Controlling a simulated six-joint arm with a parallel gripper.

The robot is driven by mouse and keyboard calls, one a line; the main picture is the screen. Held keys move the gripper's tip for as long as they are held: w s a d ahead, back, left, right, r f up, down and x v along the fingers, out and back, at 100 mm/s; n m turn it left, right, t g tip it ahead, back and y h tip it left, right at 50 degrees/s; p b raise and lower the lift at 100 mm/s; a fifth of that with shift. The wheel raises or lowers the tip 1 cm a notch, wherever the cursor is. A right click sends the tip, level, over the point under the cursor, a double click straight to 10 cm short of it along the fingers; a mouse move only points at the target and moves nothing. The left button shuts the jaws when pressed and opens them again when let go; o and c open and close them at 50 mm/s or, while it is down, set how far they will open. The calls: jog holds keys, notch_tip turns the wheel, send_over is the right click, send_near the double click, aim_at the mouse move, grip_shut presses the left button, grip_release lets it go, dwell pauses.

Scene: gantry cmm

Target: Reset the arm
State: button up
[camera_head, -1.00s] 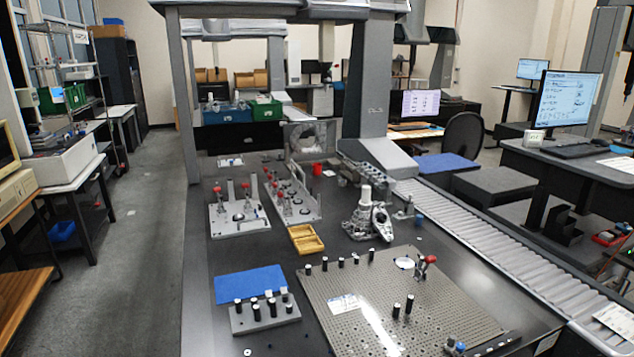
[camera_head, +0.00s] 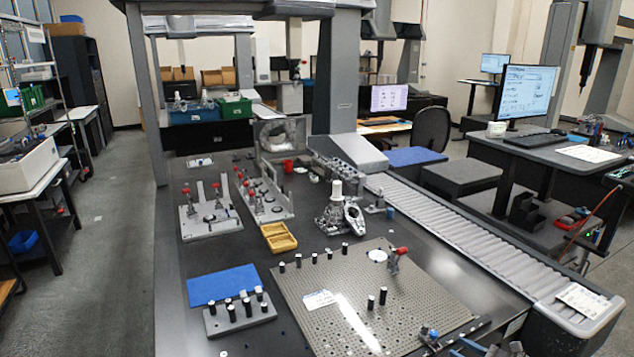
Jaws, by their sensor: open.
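My gripper and arm are not recognisable in the head view, so I cannot tell where they are. The view looks over a dark measuring table (camera_head: 300,262) under a grey gantry (camera_head: 337,95). A perforated grey plate (camera_head: 405,305) lies at the front right of the table, with black pegs and a red-handled clamp (camera_head: 397,255) on it. A silver metal part (camera_head: 335,215) stands upright behind the plate.
A blue mat (camera_head: 222,285) and a grey block with black pegs (camera_head: 240,318) lie front left. A yellow tray (camera_head: 278,238) and clamp fixtures (camera_head: 210,222) sit behind. A roller conveyor (camera_head: 460,240) runs along the right. Dark small items at the bottom right edge are unclear.

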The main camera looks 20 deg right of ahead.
aim_at(436, 336)
jog(key=x, duration=0.7)
jog(key=shift+w, duration=0.1)
jog(key=shift+s+m+h, duration=0.3)
jog(key=shift+m+h, duration=0.2)
jog(key=shift+h, duration=0.3)
jog(key=shift+a+m+h, duration=0.25)
jog(key=shift+m+h, duration=0.8)
jog(key=shift+h, duration=0.6)
jog(key=shift+a+m+h, duration=0.25)
jog(key=shift+m+h, duration=0.85)
jog(key=shift+h, duration=0.5)
jog(key=shift+a+m+h, duration=0.25)
jog(key=shift+m+h, duration=0.8)
jog(key=shift+h, duration=0.6)
jog(key=v, duration=0.9)
jog(key=shift+s+a+f, duration=0.1)
jog(key=shift+a, duration=0.05)
jog(key=shift+c, duration=0.3)
jog(key=shift+c, duration=0.5)
